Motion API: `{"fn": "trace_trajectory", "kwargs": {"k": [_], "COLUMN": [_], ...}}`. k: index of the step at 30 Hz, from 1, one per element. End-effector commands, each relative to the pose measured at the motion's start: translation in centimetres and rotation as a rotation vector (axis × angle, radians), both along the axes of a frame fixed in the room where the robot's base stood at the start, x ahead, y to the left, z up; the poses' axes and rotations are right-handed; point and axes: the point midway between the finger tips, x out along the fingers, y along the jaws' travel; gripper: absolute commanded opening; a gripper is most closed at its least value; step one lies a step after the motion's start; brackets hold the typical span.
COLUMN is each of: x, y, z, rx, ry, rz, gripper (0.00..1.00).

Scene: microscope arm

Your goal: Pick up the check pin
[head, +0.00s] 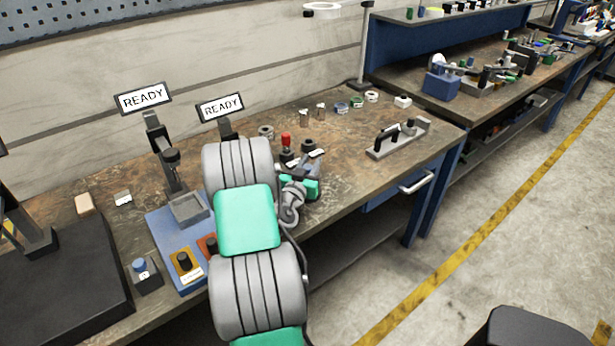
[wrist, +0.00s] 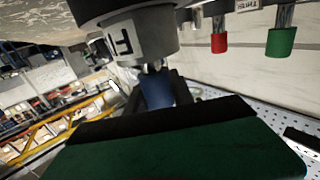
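The wrist view looks upside down. In it, a blue handle (wrist: 156,91) is below a grey cylinder with a dark mark (wrist: 142,38), with a bit of bright metal between them. The dark fingers of my gripper (wrist: 158,98) are on either side of the blue handle. Whether they touch it, I cannot tell. No readable label shows which item is the check pin. In the head view my gripper end (head: 308,186) is over the bench's front edge, partly behind my arm; its fingertips are not clear.
A red handle (wrist: 219,40) and a green handle (wrist: 281,41) are beside the blue one in the wrist view. In the head view, a red-topped item (head: 286,141) stands behind my arm. A grey fixture (head: 400,138) is at the right. Two READY signs (head: 143,98) stand left.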

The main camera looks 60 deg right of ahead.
Motion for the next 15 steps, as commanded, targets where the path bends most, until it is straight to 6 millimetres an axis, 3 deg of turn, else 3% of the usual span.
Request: {"fn": "trace_trajectory", "kwargs": {"k": [9, 15], "x": [0.01, 0.01], "y": [0.01, 0.01], "z": [0.01, 0.01], "rx": [0.000, 0.000], "ry": [0.000, 0.000], "rz": [0.000, 0.000], "gripper": [0.00, 0.00]}}
